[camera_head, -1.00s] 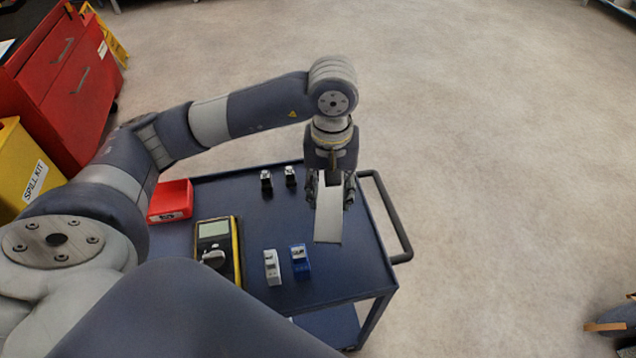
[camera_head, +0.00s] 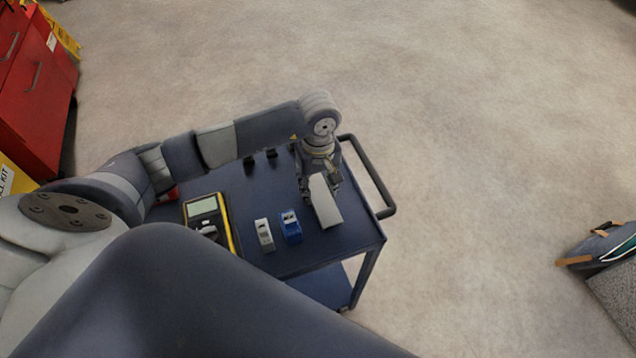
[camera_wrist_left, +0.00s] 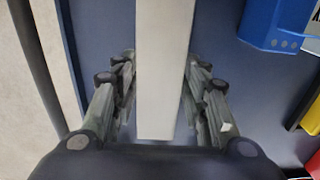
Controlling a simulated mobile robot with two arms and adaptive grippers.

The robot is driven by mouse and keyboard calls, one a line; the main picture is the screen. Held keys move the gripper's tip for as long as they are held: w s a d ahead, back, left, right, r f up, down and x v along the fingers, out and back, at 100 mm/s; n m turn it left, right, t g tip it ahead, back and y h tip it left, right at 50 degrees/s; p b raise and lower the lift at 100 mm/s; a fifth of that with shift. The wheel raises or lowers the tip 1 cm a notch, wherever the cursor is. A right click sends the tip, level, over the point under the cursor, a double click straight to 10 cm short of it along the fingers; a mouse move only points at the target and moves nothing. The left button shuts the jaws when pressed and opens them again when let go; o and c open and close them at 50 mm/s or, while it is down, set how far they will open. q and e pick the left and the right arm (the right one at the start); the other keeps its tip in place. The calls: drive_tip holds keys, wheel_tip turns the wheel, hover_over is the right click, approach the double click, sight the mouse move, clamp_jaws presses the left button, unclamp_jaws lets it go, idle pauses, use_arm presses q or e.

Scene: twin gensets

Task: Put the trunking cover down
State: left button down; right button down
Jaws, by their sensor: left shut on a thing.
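The trunking cover (camera_head: 325,202) is a flat, pale grey strip. My left gripper (camera_head: 318,184) is shut on it, over the right part of the dark blue cart top (camera_head: 272,262). In the left wrist view the cover (camera_wrist_left: 162,70) runs lengthwise between the two fingers of the gripper (camera_wrist_left: 160,100), with the blue surface behind it. I cannot tell whether the cover touches the cart top. My right gripper is not in view.
On the cart stand a blue device (camera_head: 291,228), a white device (camera_head: 264,235), a yellow-black meter (camera_head: 207,212) and two small dark items (camera_head: 260,159). A handle (camera_head: 372,178) borders the right side. A red cabinet (camera_head: 38,95) stands far left.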

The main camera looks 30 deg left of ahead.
use_arm(q)
drive_tip(key=shift+f, duration=0.25)
drive_tip(key=c, duration=1.4)
unclamp_jaws()
drive_tip(key=shift+b, duration=0.3)
drive_tip(key=o, duration=0.5)
drive_tip(key=shift+c, duration=0.2)
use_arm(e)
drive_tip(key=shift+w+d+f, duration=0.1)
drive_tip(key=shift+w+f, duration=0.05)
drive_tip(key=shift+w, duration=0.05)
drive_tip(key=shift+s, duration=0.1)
